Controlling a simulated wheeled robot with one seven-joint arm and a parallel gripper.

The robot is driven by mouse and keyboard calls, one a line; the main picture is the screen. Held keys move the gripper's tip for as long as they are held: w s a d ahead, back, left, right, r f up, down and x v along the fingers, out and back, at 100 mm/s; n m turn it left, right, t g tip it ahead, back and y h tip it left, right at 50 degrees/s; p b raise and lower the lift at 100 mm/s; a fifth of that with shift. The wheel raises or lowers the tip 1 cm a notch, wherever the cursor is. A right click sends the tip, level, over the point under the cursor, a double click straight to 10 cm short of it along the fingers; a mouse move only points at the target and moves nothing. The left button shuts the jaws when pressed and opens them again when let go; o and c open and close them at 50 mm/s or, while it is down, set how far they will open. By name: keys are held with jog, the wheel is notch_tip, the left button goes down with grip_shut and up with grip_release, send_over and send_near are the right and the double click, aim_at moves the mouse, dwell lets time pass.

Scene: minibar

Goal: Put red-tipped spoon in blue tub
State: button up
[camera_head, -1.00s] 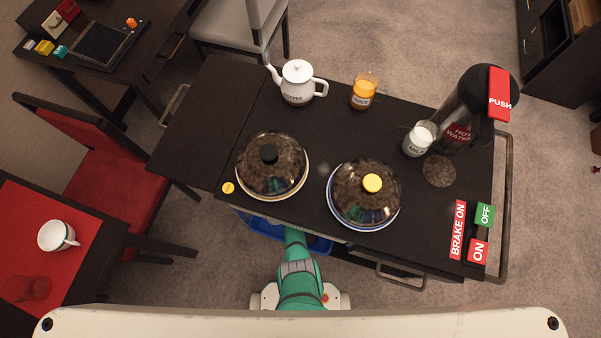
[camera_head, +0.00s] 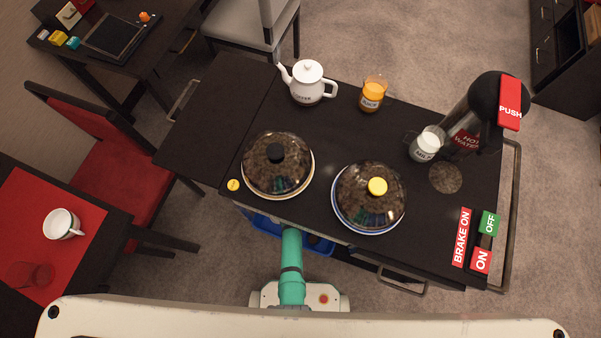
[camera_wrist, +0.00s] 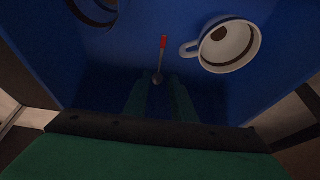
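The blue tub (camera_head: 320,246) shows in the head view below the cart's front edge, partly hidden by the cart and my arm. In the wrist view its blue interior (camera_wrist: 130,45) fills most of the picture. The red-tipped spoon (camera_wrist: 161,58) is seen against that interior, red end up in the picture, bowl toward my gripper. My gripper (camera_wrist: 160,80) has its two fingers apart, with the spoon's bowl showing between the fingertips. Whether the spoon touches the tub's floor is hard to tell. My gripper is hidden in the head view.
A white cup with dark contents (camera_wrist: 230,44) is right of the spoon, and a dark round item (camera_wrist: 95,8) is upper left. The cart top (camera_head: 215,140) carries two covered plates, a coffee pot (camera_head: 307,85), a juice glass (camera_head: 372,95) and a milk jug (camera_head: 425,145).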

jog(key=shift+v, duration=2.3)
